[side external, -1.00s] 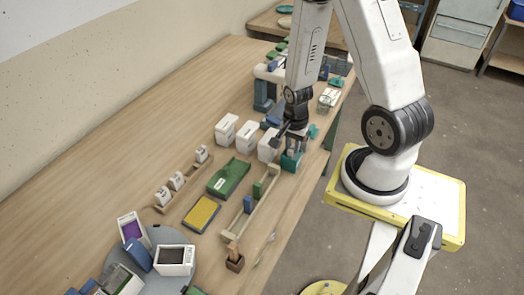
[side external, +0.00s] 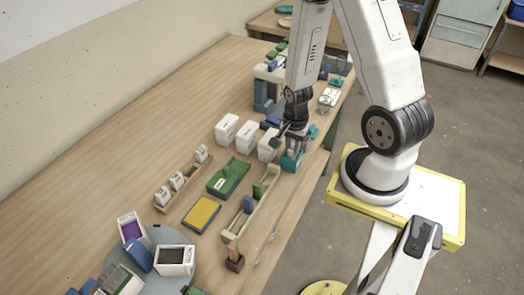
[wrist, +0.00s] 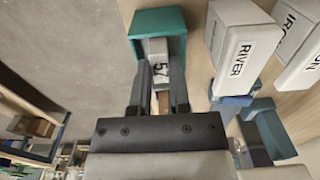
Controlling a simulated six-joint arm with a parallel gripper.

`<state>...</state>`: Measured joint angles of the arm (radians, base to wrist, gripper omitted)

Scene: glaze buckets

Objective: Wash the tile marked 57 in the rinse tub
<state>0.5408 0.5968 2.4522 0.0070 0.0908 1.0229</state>
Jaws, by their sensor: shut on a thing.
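The tile marked 57 (wrist: 159,62) is pale with dark digits and stands between my fingers in the wrist view. My gripper (wrist: 161,82) is shut on it. The teal rinse tub (wrist: 158,20) surrounds the tile's far end, so the tile's lower part is inside the tub's walls. In the side view my gripper (side external: 295,147) points down into the tub (side external: 291,162), at the table's right edge. The tile is hidden there by the fingers and tub. I cannot tell how deep it sits.
White buckets stand left of the tub in the side view; the wrist view shows one marked RIVER (wrist: 238,55) close by. A long wooden rack (side external: 240,225) holds a green and a blue tile.

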